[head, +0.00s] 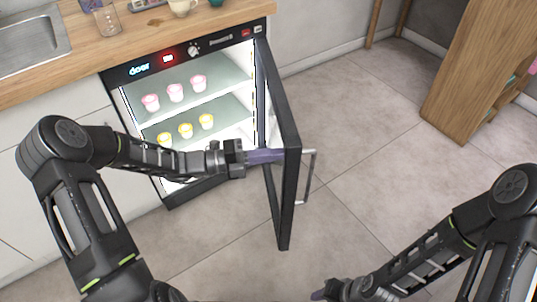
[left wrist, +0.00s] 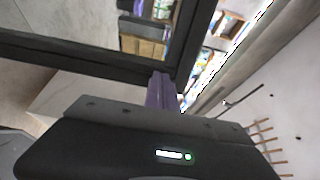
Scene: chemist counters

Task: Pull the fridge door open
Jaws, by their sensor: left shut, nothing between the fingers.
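The fridge (head: 190,105) is built in under the counter, its lit inside showing. Its black-framed door (head: 283,150) stands wide open, swung out toward me, with a metal bar handle (head: 310,177) on its outer, right side. My left gripper (head: 280,155) is shut and empty, its purple fingers reaching to the inner side of the door frame; I cannot tell if they touch. In the left wrist view the shut fingers (left wrist: 162,92) are beside the dark door frame (left wrist: 85,52). My right gripper (head: 318,295) is low at the bottom edge, away from the door, its fingers partly cut off.
Pink-topped cups (head: 175,93) and yellow cups (head: 186,131) stand on the fridge shelves. A beaker (head: 107,20) and a cup (head: 182,6) are on the wooden counter (head: 60,78). A wooden shelf unit (head: 480,70) stands at right. The tiled floor right of the door is clear.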

